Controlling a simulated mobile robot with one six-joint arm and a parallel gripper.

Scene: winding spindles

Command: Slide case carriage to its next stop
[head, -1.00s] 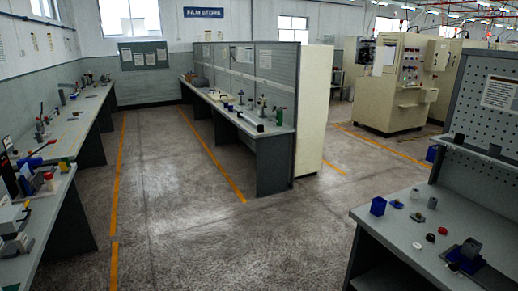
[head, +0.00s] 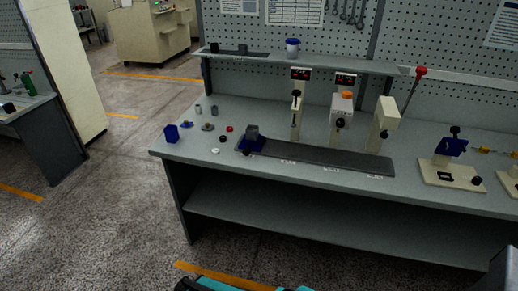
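The case carriage (head: 256,146) is a blue block with a grey upright piece on it. It sits at the left end of a dark flat track (head: 320,158) on the workbench. Three stations stand behind the track: a slim cream one with a black lever (head: 296,110), a cream one with an orange top (head: 341,115), and a cream press with a red-knobbed lever (head: 384,125). Small pale labels, too small to read, lie along the track's front edge. My gripper is not in view.
A blue bin (head: 171,133) and several small parts lie on the bench (head: 230,167) left of the carriage. A fixture with a blue part (head: 450,147) stands at right. Floor in front is open.

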